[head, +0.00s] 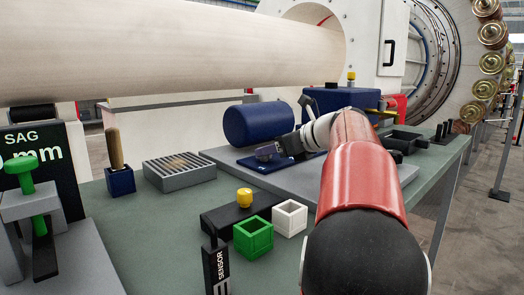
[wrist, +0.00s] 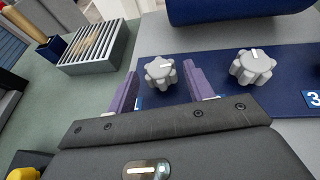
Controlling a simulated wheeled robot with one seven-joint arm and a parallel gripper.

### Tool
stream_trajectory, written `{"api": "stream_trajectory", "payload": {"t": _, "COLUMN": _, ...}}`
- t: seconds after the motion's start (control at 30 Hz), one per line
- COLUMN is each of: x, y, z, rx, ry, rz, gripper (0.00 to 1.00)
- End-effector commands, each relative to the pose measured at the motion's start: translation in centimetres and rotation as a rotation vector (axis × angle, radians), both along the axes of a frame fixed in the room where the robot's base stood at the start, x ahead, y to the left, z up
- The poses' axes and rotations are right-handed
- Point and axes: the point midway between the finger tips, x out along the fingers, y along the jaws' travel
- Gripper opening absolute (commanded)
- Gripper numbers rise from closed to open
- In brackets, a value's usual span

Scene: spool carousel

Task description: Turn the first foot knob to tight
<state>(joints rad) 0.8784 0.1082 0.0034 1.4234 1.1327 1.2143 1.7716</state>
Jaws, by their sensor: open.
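Two grey lobed knobs stand on a blue plate (wrist: 292,88) in the wrist view. The left knob (wrist: 160,74) has a white mark pointing roughly right. The right knob (wrist: 251,68) has a white mark pointing up, away from me. My gripper (wrist: 160,71) is open, its purple fingers on either side of the left knob; I cannot tell whether they touch it. In the head view my gripper (head: 268,152) is low over the blue plate (head: 252,163), and the knobs are mostly hidden.
A dark blue cylinder (head: 258,124) stands close behind the plate. A grey slatted box (head: 180,171) and a blue holder with a wooden handle (head: 120,181) are left. Green (head: 253,237) and white (head: 290,217) boxes and a yellow knob (head: 244,197) are nearer.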

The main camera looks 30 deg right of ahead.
Motion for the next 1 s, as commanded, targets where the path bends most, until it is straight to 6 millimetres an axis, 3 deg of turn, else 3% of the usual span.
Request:
{"api": "stream_trajectory", "payload": {"t": 0.2, "x": 2.3, "y": 0.7, "z": -1.0, "rx": 0.0, "ry": 0.0, "rz": 0.001, "gripper": 0.52}}
{"api": "stream_trajectory", "payload": {"t": 0.57, "x": 2.8, "y": 0.9, "z": -1.2, "rx": 0.0, "ry": -0.001, "rz": 0.0, "gripper": 0.51}}
{"api": "stream_trajectory", "payload": {"t": 0.9, "x": 2.8, "y": 0.9, "z": -1.2, "rx": 0.0, "ry": -0.001, "rz": 0.0, "gripper": 0.07}}
{"api": "stream_trajectory", "payload": {"t": 1.0, "x": 2.8, "y": 0.9, "z": -1.2, "rx": 0.0, "ry": -0.001, "rz": -0.002, "gripper": 0.07}}
